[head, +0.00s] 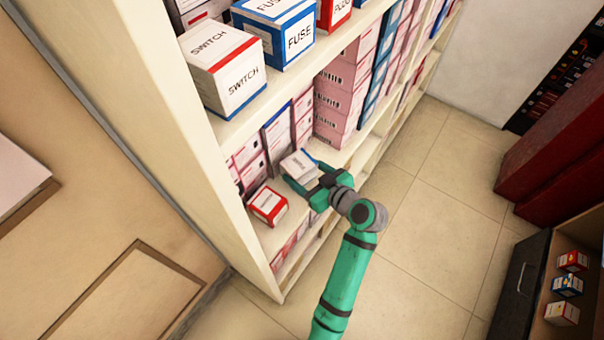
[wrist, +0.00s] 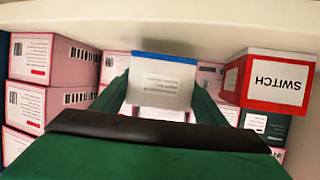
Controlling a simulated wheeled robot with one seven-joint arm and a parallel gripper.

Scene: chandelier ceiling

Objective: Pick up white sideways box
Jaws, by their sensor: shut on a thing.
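The white box (head: 299,165) with a blue edge is inside the shelf, at the end of my arm. It also shows in the wrist view (wrist: 162,84), between the two green fingers, with small printed text on its face and a blue strip along its top. My gripper (head: 303,183) is shut on this box. In the wrist view my gripper (wrist: 160,95) has a finger at each side of the box. Whether the box touches the shelf board is hard to tell.
A red and white SWITCH box (head: 267,206) sits close by on the same shelf; in the wrist view it is at right (wrist: 268,80). Stacked pink boxes (head: 341,95) stand behind. The tiled floor (head: 440,200) is clear.

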